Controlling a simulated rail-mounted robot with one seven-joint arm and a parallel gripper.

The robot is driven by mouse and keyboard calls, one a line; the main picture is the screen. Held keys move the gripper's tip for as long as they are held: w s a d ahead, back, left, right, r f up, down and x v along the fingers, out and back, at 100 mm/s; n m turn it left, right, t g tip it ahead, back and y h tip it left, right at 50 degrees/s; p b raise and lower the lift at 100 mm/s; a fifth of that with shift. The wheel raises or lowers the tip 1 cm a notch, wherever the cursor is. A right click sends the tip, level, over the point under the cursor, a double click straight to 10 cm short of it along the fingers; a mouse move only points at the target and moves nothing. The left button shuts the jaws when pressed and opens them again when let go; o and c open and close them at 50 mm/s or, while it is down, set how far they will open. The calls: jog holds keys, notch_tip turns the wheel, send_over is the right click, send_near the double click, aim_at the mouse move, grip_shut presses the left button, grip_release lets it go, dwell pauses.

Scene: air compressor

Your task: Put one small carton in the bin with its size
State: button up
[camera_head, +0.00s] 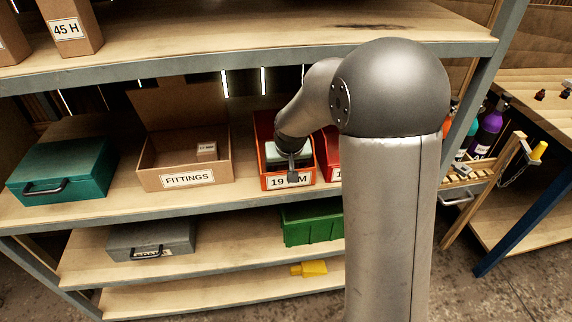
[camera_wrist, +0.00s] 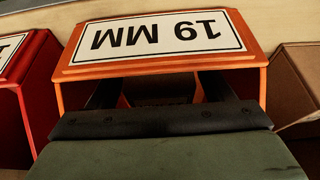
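The orange bin (camera_head: 265,150) labelled 19 MM stands on the middle shelf in the head view. My gripper (camera_head: 291,160) is over its front part, with a dark piece covering part of the label. In the wrist view the same bin (camera_wrist: 160,45) appears upside down, and my gripper (camera_wrist: 158,90) has two dark fingers spread apart, reaching past the bin's front rim. The dark space between them shows no clear carton. A small carton (camera_head: 206,151) with a label sits in the cardboard FITTINGS box (camera_head: 160,182). Its size print is too small to read.
A red bin (camera_head: 330,160) adjoins the orange bin, partly hidden by my arm. A teal case (camera_head: 65,165) stands at the far left. A grey case (camera_head: 150,237) and green bin (camera_head: 310,225) are on the shelf below. The upper shelf (camera_head: 250,50) overhangs the bins.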

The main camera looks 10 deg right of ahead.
jog(key=shift+r, duration=0.4)
jog(key=v, duration=1.1)
jog(key=shift+s+r, duration=0.15)
jog(key=shift+r, duration=0.1)
dwell(1.2)
jog(key=s+f+g+b, duration=0.5)
jog(key=s+f+b, duration=1.6)
jog(key=s+f, duration=0.5)
notch_tip(320, 180, down, 3)
jog(key=shift+s+d+n, duration=0.2)
jog(key=shift+d+n, duration=0.2)
jog(key=shift+d, duration=0.05)
dwell(1.8)
